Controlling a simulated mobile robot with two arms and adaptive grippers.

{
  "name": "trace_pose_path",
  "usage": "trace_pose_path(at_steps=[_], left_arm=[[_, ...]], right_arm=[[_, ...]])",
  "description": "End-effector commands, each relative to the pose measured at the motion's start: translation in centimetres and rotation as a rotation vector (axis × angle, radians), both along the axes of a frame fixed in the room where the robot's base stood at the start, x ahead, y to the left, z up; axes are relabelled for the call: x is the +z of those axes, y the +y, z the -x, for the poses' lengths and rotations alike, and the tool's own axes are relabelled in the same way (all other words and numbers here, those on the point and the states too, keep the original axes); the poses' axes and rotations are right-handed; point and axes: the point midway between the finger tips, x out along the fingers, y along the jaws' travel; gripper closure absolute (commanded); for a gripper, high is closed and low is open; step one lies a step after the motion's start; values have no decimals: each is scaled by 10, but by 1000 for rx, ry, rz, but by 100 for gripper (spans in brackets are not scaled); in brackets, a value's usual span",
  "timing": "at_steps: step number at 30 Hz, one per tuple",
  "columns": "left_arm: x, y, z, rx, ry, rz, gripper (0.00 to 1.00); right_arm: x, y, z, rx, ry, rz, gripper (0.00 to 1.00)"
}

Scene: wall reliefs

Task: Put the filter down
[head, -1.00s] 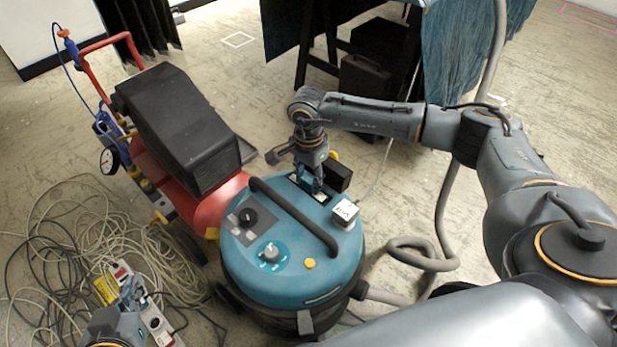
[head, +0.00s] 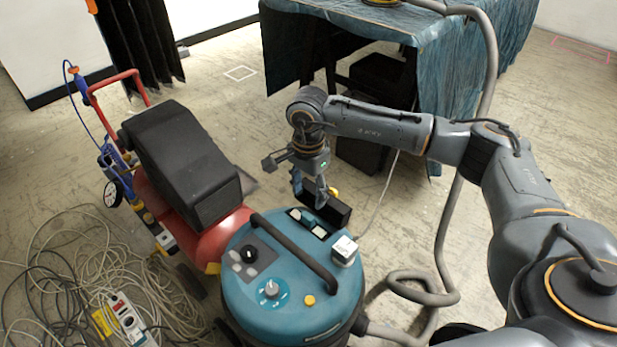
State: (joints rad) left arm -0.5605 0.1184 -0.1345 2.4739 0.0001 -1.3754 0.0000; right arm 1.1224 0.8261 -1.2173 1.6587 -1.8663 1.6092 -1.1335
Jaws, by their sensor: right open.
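My right gripper (head: 310,198) is open and hangs just behind the blue vacuum cleaner (head: 245,307), pointing down, with nothing visibly held. Close to its fingers, partly behind them, is a black box (head: 337,212) with a yellow part; whether they touch cannot be told. On the vacuum's lid, just in front of the gripper, is a dark rectangular slot (head: 309,223) with pale pieces in it. A small white block with writing (head: 344,247) sits at the lid's right edge. I cannot tell for sure which of these is the filter. My left gripper is not in view.
A red compressor (head: 197,240) with a black top stands left of the vacuum. Tangled cables (head: 95,260) and a power strip (head: 128,320) lie at lower left. A grey hose (head: 415,292) coils at right. A cloth-covered table (head: 470,60) stands behind; floor between is partly clear.

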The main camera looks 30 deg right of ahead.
Motion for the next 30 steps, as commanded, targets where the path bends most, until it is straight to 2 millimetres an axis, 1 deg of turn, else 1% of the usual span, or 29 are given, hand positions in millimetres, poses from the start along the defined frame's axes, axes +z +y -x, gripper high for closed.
trace_pose_path(at_steps=[1,3,6,9,13,25,28,29,30], left_arm=[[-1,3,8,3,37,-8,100],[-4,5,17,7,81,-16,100],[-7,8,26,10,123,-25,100],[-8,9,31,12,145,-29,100],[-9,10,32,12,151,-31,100],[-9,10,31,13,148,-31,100],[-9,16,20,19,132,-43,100],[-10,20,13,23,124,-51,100],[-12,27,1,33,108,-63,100]], right_arm=[[10,0,0,0,-2,0,44],[19,0,-1,-1,-2,0,44],[26,0,0,-1,0,1,44],[30,0,0,-1,0,0,44],[31,0,0,-1,0,0,44],[31,0,0,-3,0,-3,44],[33,9,-2,-36,10,-60,44],[35,14,-3,-58,16,-96,44],[38,23,-5,-99,27,-160,44]])
